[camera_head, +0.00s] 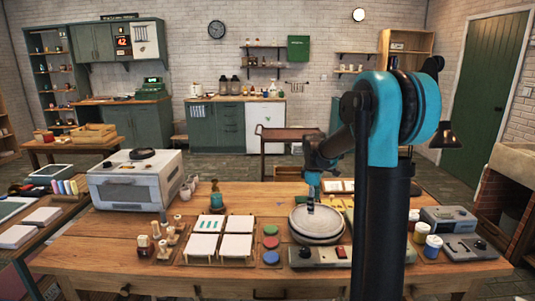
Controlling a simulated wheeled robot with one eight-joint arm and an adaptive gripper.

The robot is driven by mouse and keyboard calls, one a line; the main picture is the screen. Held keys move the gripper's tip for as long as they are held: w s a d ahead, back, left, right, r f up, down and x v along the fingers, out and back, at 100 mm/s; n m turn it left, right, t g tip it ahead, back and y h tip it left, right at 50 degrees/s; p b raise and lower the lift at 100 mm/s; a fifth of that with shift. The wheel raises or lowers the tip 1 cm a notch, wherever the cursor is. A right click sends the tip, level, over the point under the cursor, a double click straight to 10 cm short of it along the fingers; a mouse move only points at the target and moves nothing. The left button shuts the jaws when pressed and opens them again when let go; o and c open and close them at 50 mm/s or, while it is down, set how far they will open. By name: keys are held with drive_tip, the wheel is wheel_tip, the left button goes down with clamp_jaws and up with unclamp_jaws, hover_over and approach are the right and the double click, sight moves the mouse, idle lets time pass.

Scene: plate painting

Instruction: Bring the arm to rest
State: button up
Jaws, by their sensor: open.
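My arm rises in front of the wooden table (140,238) and reaches forward over it. My gripper (311,203) points down over the round grey disc (316,226) at the right of the table's middle. It is open. The fingers are small, and I cannot tell whether they touch the disc. I see nothing held in it.
A white machine (137,182) stands at the table's left. White square tiles (203,246) and coloured round pads (270,242) lie left of the disc. Paint jars (432,247) and a grey device (449,219) stand at the right. A brown cart (289,135) stands behind.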

drive_tip(key=s+f+m, duration=0.1)
drive_tip(key=s+m, duration=0.1)
drive_tip(key=s, duration=0.3)
drive_tip(key=s+f+m+t, duration=0.1)
drive_tip(key=s+m, duration=0.1)
drive_tip(key=s, duration=0.4)
drive_tip(key=s+d+f+m, duration=0.1)
drive_tip(key=s+m, duration=0.2)
drive_tip(key=s, duration=0.2)
drive_tip(key=shift+s+f+t+y, duration=0.15)
drive_tip(key=shift+s+t+y, duration=0.15)
drive_tip(key=shift+s+t, duration=0.1)
drive_tip(key=s+f+m+t, duration=0.1)
drive_tip(key=s+f+m, duration=0.5)
drive_tip(key=s, duration=0.7)
drive_tip(key=shift+s, duration=0.15)
